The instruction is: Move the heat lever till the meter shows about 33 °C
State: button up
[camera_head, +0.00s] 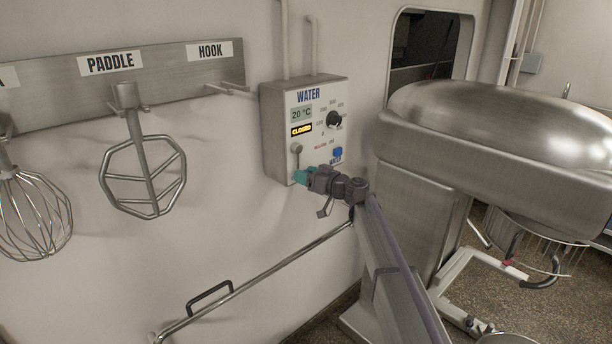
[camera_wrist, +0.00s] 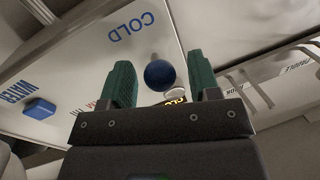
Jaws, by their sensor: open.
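The water panel (camera_head: 284,137) is a grey box on the wall. Its meter (camera_head: 301,113) reads 20 °C, with an orange CLOSED display (camera_head: 301,130) under it. The heat lever (camera_head: 296,149) shows as a small round knob at the panel's lower left. In the wrist view a dark blue ball (camera_wrist: 160,75), apparently the lever's knob, shows between my fingers beside the word COLD. My gripper (camera_head: 301,176) is open, its teal fingers just below the lever; in the wrist view the gripper (camera_wrist: 158,62) has one finger either side of the ball. Contact cannot be told.
A black dial (camera_head: 334,119) and a blue button (camera_head: 337,153) sit on the panel's right part. A paddle (camera_head: 144,175) and a whisk (camera_head: 35,212) hang at left. A large steel mixer (camera_head: 495,150) stands at right. A rail (camera_head: 260,280) runs along the wall below.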

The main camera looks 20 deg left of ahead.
jog(key=shift+a, duration=0.15)
grip_shut()
dwell(0.4)
